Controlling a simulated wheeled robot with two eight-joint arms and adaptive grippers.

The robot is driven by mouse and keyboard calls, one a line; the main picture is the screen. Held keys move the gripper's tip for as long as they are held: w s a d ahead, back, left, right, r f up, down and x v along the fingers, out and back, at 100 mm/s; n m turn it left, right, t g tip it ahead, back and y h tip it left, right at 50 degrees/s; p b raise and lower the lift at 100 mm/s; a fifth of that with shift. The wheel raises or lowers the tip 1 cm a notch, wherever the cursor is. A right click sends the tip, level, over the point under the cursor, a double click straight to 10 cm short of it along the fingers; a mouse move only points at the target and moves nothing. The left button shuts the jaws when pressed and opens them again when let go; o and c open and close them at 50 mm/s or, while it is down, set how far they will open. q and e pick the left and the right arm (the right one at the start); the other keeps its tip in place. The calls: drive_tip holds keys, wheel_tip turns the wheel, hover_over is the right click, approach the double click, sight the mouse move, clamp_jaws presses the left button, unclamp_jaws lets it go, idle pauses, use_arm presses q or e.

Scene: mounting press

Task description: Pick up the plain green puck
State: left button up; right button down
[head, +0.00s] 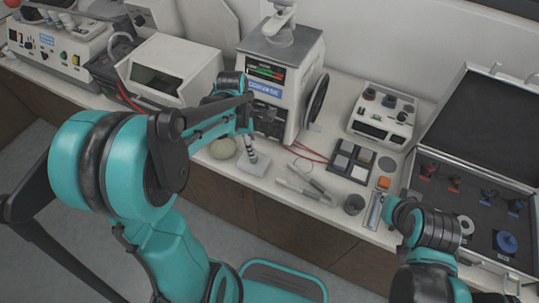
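I cannot make out a plain green puck in the head view. A pale, faintly yellow-green round object (222,148) lies on the bench behind my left forearm and is partly hidden by it. My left arm reaches over the bench toward the front of the white press (284,80). The end of that arm (243,118) is small and dark there, and I cannot tell whether its fingers are open. My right arm is at the lower right, in front of the open case. Its fingers cannot be made out.
A tray of grey squares (343,171), an orange block (384,183), a dark cylinder (354,204) and a white control box (381,117) stand on the bench. The open case (425,205) holds red and blue parts. Thin tools (302,192) lie near the front edge.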

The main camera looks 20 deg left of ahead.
use_arm(q)
wheel_tip(320, 180, down, 3)
drive_tip(key=shift+d+r+b, duration=0.1)
drive_tip(key=shift+b, duration=0.45)
drive_tip(key=f+b, duration=0.1)
drive_tip(key=f, duration=0.1)
drive_tip(key=f+b, duration=0.1)
drive_tip(key=f, duration=0.1)
drive_tip(key=shift+w+f, duration=0.2)
drive_tip(key=shift+f, duration=0.4)
drive_tip(key=shift+r, duration=0.1)
drive_tip(key=shift+c, duration=1.3)
clamp_jaws()
